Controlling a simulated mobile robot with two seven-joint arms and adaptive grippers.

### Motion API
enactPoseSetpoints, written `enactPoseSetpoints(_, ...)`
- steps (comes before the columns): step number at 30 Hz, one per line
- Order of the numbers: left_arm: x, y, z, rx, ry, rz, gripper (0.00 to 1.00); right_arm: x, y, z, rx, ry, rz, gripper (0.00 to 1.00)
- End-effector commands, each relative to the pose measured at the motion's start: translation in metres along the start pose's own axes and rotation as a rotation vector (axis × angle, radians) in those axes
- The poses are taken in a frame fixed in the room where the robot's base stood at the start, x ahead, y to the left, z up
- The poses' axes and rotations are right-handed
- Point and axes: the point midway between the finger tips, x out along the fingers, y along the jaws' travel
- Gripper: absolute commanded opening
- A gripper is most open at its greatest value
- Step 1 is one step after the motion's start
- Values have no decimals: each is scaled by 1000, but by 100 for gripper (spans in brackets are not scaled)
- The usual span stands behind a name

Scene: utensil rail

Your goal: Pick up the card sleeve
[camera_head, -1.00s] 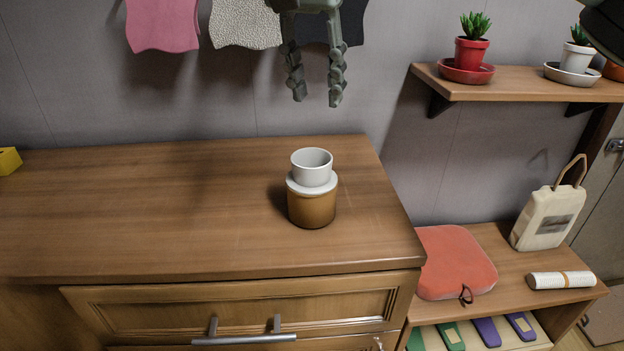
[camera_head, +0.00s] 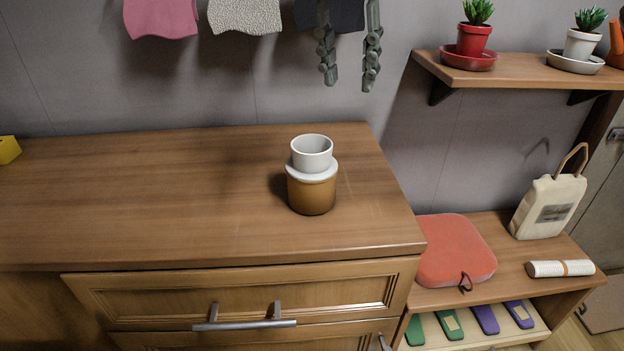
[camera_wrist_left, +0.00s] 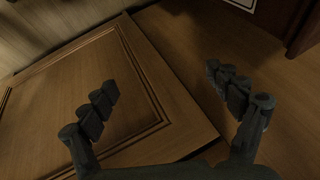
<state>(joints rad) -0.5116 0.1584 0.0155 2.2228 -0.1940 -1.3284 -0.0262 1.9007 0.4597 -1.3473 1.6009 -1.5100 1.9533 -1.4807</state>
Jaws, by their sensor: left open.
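Several flat sleeve-like pieces lie on the low shelf at the lower right: a green one (camera_head: 413,330), a green one with a tan patch (camera_head: 450,324), a purple one (camera_head: 485,319) and a purple one with a light patch (camera_head: 519,313). I cannot tell which is the card sleeve. My right gripper (camera_head: 348,80) hangs before the wall at the top, fingers apart and empty, far from these pieces. My left gripper (camera_wrist_left: 162,80) shows in the left wrist view, open and empty, over a wooden panel (camera_wrist_left: 75,90). It is not in the head view.
A white cup on a brown jar (camera_head: 312,190) stands on the wooden counter (camera_head: 150,200). A red cushion (camera_head: 455,250), a cloth bag (camera_head: 550,207) and a white roll (camera_head: 560,268) sit above the low shelf. Potted plants stand on a wall shelf (camera_head: 520,76).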

Motion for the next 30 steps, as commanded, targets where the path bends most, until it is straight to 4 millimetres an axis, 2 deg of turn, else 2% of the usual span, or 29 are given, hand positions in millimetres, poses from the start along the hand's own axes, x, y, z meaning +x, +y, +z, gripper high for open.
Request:
enactPoseSetpoints(3, -26, -76, -38, 5, 105, -244, 90, 0, 0, 0, 0, 0, 0, 34)
enactPoseSetpoints(6, -65, -145, -61, 17, 168, -481, 90, 0, 0, 0, 0, 0, 0, 34)
enactPoseSetpoints(9, -107, -195, -77, 20, 207, -682, 90, 0, 0, 0, 0, 0, 0, 34)
enactPoseSetpoints(12, -148, -229, -89, 13, 229, -848, 90, 0, 0, 0, 0, 0, 0, 34)
enactPoseSetpoints(16, -201, -263, -97, 2, 238, -1038, 90, 0, 0, 0, 0, 0, 0, 34)
enactPoseSetpoints(18, -223, -266, -117, -19, 277, -1089, 90, 0, 0, 0, 0, 0, 0, 34)
enactPoseSetpoints(22, -231, -241, -170, -25, 373, -1035, 90, 0, 0, 0, 0, 0, 0, 34)
enactPoseSetpoints(26, -244, -202, -222, 134, 369, -982, 90, 0, 0, 0, 0, 0, 0, 34)
enactPoseSetpoints(30, -272, -150, -278, 388, 364, -948, 90, 0, 0, 0, 0, 0, 0, 34)
